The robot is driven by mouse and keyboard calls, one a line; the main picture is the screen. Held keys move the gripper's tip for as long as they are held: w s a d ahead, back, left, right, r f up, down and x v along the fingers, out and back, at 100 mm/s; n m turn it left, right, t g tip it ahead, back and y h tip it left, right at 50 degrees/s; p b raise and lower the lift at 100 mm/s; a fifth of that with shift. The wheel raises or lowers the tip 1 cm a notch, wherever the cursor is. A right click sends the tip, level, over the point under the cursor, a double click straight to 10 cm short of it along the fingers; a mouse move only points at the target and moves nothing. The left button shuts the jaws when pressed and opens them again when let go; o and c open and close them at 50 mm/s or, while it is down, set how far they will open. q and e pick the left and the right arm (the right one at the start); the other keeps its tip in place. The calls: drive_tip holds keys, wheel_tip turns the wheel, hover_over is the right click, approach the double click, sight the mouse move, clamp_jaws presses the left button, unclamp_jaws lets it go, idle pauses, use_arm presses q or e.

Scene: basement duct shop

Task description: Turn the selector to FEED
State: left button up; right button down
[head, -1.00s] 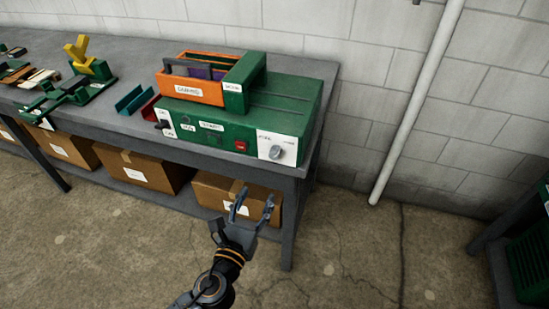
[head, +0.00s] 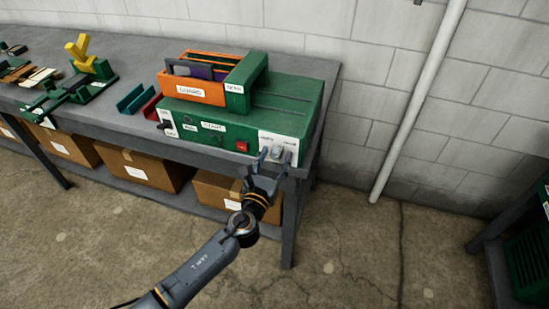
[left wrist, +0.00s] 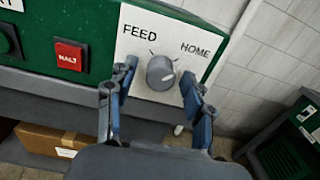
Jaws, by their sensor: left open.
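The selector is a grey round knob (left wrist: 161,73) on a white plate (left wrist: 150,30) at the right end of the green machine's front (head: 215,131). In the left wrist view, FEED is printed at the plate's upper left and HOME at its upper right. The knob's light mark points toward the right, on the HOME side. My left gripper (left wrist: 157,82) is open, with one finger on each side of the knob; I cannot tell whether they touch it. In the head view the left gripper (head: 275,157) partly covers the knob. My right gripper is not in view.
A red HALT button (left wrist: 70,55) sits left of the plate. The machine is on a grey workbench (head: 100,113) with cardboard boxes (head: 145,168) on the shelf below. A pale pipe (head: 415,105) runs up the wall.

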use_arm(q)
clamp_jaws()
drive_tip(key=shift+n, duration=0.3)
drive_tip(key=shift+f+n+b, duration=0.1)
drive_tip(key=shift+n+b, duration=0.4)
drive_tip(key=shift+n, duration=0.4)
drive_tip(key=n+b, duration=0.1)
drive_tip(key=n, duration=0.5)
drive_tip(key=shift+b, duration=0.4)
drive_tip(key=n, duration=0.4)
drive_tip(key=shift+n+b, duration=0.35)
drive_tip(key=shift+n, duration=0.05)
drive_tip(key=n, duration=0.4)
drive_tip(key=shift+r+n, duration=0.2)
drive_tip(key=shift+n, duration=0.1)
